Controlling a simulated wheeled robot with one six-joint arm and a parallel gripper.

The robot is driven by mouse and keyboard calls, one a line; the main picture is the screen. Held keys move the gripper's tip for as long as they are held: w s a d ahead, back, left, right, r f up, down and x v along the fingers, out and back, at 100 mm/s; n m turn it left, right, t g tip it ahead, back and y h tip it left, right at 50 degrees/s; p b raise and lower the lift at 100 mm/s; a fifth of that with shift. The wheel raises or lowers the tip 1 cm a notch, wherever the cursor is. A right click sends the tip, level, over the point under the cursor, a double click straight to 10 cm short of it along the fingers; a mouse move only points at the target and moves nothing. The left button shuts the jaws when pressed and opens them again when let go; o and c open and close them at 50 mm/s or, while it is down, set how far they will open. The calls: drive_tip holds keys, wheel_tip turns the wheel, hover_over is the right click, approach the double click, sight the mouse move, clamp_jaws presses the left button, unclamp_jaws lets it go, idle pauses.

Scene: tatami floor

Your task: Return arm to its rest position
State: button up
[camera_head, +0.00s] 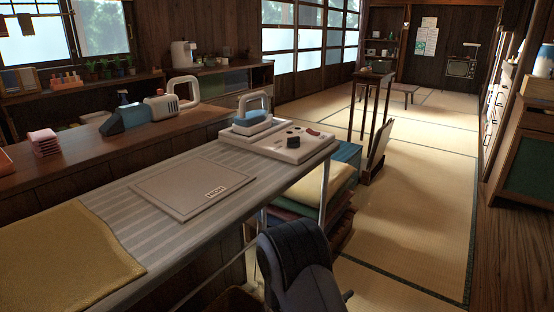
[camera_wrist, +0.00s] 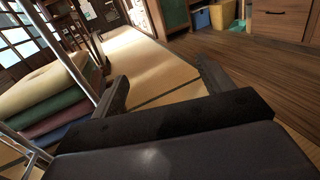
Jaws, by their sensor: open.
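My gripper (camera_wrist: 161,70) shows in the wrist view with its two dark fingers wide apart and nothing between them. Beyond the fingers are tatami floor and a strip of dark wooden floor. I cannot make out the fingers in the head view. A dark, rounded shape (camera_head: 295,265) stands at the bottom middle of the head view, beside the ironing board (camera_head: 135,215); I cannot tell for sure whether it is part of my arm.
An iron (camera_head: 252,122) stands on a pale rest at the board's far end. Folded cushions (camera_wrist: 45,85) are stacked left of my gripper, near the board's metal legs. A wooden cabinet (camera_head: 525,150) stands at the right. Open tatami (camera_head: 420,190) lies between.

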wheel_tip(320, 180, up, 34)
drive_tip(key=n+t+y+p, duration=0.5)
drive_tip(key=y+p, duration=0.1)
drive_tip(key=p, duration=2)
drive_tip(key=shift+d+n+t+y, duration=0.3)
drive_tip(key=shift+d+t+y, duration=0.05)
drive_tip(key=shift+t+y, duration=0.05)
